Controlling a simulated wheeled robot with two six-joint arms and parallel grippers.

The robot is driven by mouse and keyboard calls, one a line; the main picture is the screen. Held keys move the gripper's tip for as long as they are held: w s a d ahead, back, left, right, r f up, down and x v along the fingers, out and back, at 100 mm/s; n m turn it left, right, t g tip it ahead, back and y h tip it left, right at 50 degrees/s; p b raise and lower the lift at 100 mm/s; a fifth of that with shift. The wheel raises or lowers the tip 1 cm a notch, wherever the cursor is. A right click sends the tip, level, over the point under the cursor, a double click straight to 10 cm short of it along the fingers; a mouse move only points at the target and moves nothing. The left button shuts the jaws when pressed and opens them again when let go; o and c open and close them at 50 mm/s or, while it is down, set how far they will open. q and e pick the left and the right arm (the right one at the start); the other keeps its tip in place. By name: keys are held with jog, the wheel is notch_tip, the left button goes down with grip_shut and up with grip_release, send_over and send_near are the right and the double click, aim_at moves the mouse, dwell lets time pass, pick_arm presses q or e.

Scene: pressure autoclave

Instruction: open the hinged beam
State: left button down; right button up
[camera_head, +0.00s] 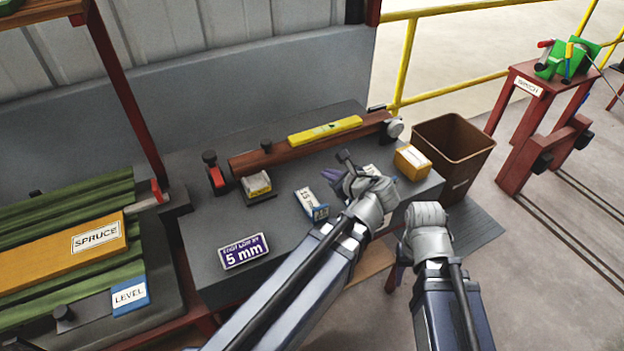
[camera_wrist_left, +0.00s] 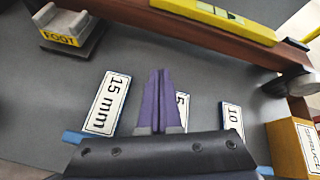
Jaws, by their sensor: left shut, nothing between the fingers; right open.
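The hinged beam is a red-brown bar (camera_head: 275,153) lying along the back of the grey bench, with a yellow spirit level (camera_head: 325,130) on top. It also crosses the top of the left wrist view (camera_wrist_left: 200,22). Its right end meets a round pale fitting (camera_head: 394,128); a red clamp with a black knob (camera_head: 215,175) stands at its left end. My left gripper (camera_head: 330,174) is shut and empty, in front of the beam and apart from it; its purple fingers (camera_wrist_left: 160,85) touch each other. My right gripper (camera_head: 401,268) is open, low at the bench's front right, mostly hidden by its wrist.
A FOOT block (camera_head: 257,185), a 15 mm block (camera_head: 311,203), a 10 block (camera_wrist_left: 232,120) and an orange box (camera_head: 412,162) are on the bench. A 5 mm sign (camera_head: 243,251) lies front left. A brown bin (camera_head: 455,150) stands right. Bare bench separates the blocks from the beam.

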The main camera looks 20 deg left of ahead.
aim_at(317, 136)
pick_arm(q)
jog(key=m+b, duration=0.1)
jog(key=w+a+f+m+t+y+b, duration=0.1)
jog(key=shift+w+f+m, duration=0.3)
jog(key=shift+m, duration=0.1)
jog(key=shift+w+m+t+b, duration=0.2)
jog(key=shift+m+t+b, duration=0.2)
jog(key=shift+m, duration=0.1)
jog(key=shift+w+a+r, duration=0.1)
jog(key=shift+r, duration=0.1)
jog(key=b+x, duration=0.3)
jog(key=x, duration=0.5)
jog(key=shift+w+a, duration=0.15)
jog(key=shift+a, duration=0.1)
jog(key=shift+w+a+f, duration=0.2)
jog(key=shift+w+a, duration=0.25)
jog(key=shift+a, duration=0.1)
pick_arm(e)
notch_tip(317, 136, down, 8)
pick_arm(q)
jog(key=shift+r, duration=0.1)
pick_arm(e)
jog(key=shift+r, duration=0.1)
